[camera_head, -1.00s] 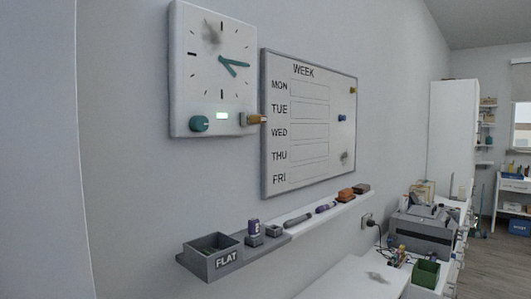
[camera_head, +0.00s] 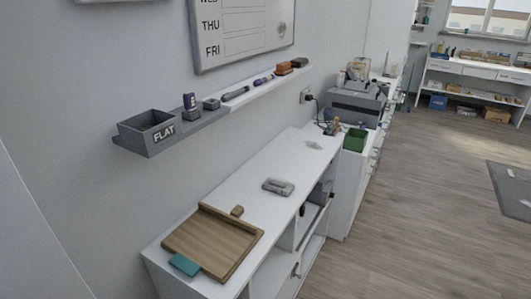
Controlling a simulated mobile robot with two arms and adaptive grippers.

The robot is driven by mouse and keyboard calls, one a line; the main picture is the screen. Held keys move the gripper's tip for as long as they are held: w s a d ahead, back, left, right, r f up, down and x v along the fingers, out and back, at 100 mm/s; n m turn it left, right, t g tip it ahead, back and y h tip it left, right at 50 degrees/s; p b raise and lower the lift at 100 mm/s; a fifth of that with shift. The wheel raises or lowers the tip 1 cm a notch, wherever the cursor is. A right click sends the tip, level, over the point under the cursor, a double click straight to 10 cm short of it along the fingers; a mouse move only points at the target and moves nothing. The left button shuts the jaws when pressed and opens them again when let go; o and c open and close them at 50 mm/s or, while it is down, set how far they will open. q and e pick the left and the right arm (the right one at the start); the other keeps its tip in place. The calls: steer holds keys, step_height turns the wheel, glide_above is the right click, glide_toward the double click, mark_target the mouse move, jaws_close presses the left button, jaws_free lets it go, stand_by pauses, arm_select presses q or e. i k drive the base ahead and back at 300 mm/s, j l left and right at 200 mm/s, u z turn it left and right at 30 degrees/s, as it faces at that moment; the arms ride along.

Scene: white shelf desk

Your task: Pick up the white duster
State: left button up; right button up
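I cannot pick out a white duster with certainty. A small pale grey-and-white block-like thing (camera_head: 278,186) lies on the white desk (camera_head: 232,179), right of the wooden tray; I cannot tell whether it is the duster. A whitish patch (camera_head: 314,145) shows farther back on the desk top; it is too small to tell what it is. Neither of my grippers is in view.
A wooden tray (camera_head: 207,243) with a teal piece (camera_head: 185,264) lies at the desk's near end. A grey wall ledge (camera_head: 200,128) holds a box marked FLAT (camera_head: 136,135). A green bin (camera_head: 355,140) stands farther back.

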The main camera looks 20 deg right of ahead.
mark_target(280, 186)
steer(key=i+l+u, duration=0.2)
steer(key=l, duration=0.25)
steer(key=i+l+u, duration=0.15)
steer(key=l, duration=0.3)
steer(key=i+l+u, duration=0.2)
steer(key=l, duration=0.3)
steer(key=l+u, duration=0.15)
steer(key=l, duration=0.35)
